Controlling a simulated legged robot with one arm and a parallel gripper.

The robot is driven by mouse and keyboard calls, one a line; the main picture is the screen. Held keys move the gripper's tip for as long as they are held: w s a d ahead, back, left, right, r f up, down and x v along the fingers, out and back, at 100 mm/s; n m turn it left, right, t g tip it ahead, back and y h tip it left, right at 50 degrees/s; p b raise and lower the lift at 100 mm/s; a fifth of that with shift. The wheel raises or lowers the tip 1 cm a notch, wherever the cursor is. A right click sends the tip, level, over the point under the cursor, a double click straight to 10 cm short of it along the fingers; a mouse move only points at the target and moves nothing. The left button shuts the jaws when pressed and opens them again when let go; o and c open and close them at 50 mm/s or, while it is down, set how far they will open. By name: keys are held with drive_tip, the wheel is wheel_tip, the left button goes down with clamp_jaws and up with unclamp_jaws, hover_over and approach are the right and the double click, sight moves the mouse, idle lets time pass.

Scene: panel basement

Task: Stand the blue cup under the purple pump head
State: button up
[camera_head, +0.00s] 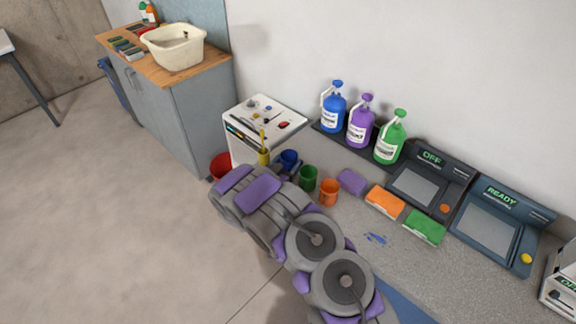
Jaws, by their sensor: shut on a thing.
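The blue cup (289,158) shows just beyond my bent arm, left of the green cup, at the left end of the counter. My arm hides its lower part, so I cannot tell whether it stands on the counter or is held. My gripper's fingers are hidden behind my arm's purple-padded links. The purple pump bottle (360,128), with its purple pump head (367,97), stands on a dark strip along the wall. It is between the blue pump bottle (333,112) and the green pump bottle (390,141). No cup shows in front of the purple bottle.
The green cup (308,178) and orange cup (329,192) stand close right of the blue cup. A yellow container (264,157) is left of it. Purple (352,182), orange (385,202) and green (425,226) sponges lie along the counter. Two dark machines (488,231) stand further right.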

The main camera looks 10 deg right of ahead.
drive_tip(key=shift+f, duration=0.5)
drive_tip(key=shift+a+f, duration=0.1)
drive_tip(key=shift+f, duration=0.1)
drive_tip(key=o, duration=1.1)
drive_tip(key=shift+c, duration=0.2)
drive_tip(key=shift+f, duration=0.1)
drive_tip(key=p+v, duration=0.3)
drive_tip(key=v, duration=1.4)
drive_tip(key=shift+a, duration=0.3)
drive_tip(key=shift+f, duration=0.1)
